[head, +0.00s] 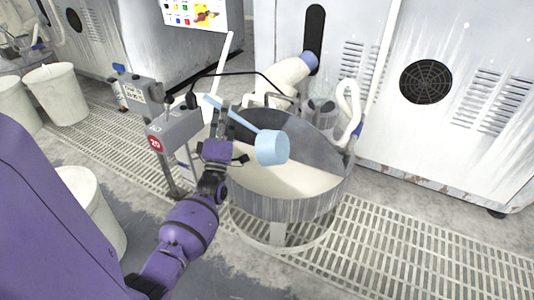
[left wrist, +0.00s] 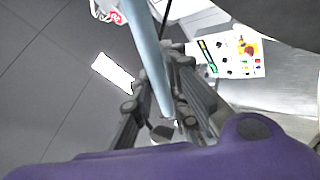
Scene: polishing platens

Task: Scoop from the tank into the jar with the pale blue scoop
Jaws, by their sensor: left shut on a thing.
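The pale blue scoop (head: 272,148) is in my left gripper (head: 224,120), which is shut on its handle. Its cup is over the wide round metal tank (head: 285,209), above the pale contents. The cup shows from its side, so I cannot tell what is in it. In the left wrist view, the blue handle (left wrist: 150,58) runs between the fingers of the left gripper (left wrist: 165,115); the cup is not in that view. A clear vessel, perhaps the jar (head: 322,106), shows at the tank's far side. My right gripper is not in view.
A grey box with a red 20 mark (head: 172,133) stands close left of the gripper. A white curved hose (head: 350,100) and a thick white pipe (head: 285,75) are behind the tank. White bins (head: 57,95) stand at left. Grated floor (head: 400,250) lies open at right.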

